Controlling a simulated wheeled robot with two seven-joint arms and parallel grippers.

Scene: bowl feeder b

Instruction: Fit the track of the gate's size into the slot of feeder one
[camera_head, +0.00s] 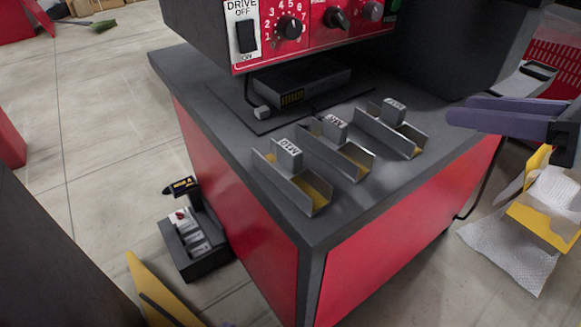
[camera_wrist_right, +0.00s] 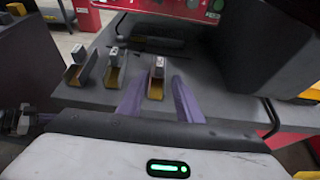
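Three grey metal tracks with yellow inside lie on the dark cabinet top: the left track (camera_head: 312,198), the middle track (camera_head: 355,163) and the right track (camera_head: 405,140). Each carries a grey block with a size label; the left one seems to read M10, the others are unclear. My right gripper (camera_head: 460,112) is open and empty, right of the right track. In the right wrist view its purple fingers (camera_wrist_right: 152,105) are apart, with one track (camera_wrist_right: 155,88) beyond and between them. Only a purple sliver at the bottom edge may be my left gripper (camera_head: 228,325). I cannot make out the gate or slot.
A red control panel (camera_head: 325,22) with knobs overhangs the back of the cabinet top (camera_head: 225,105). A flat dark box (camera_head: 300,84) sits beneath it. A black tray (camera_head: 195,245) stands left of the cabinet; a yellow box with white paper (camera_head: 545,215) is at right.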

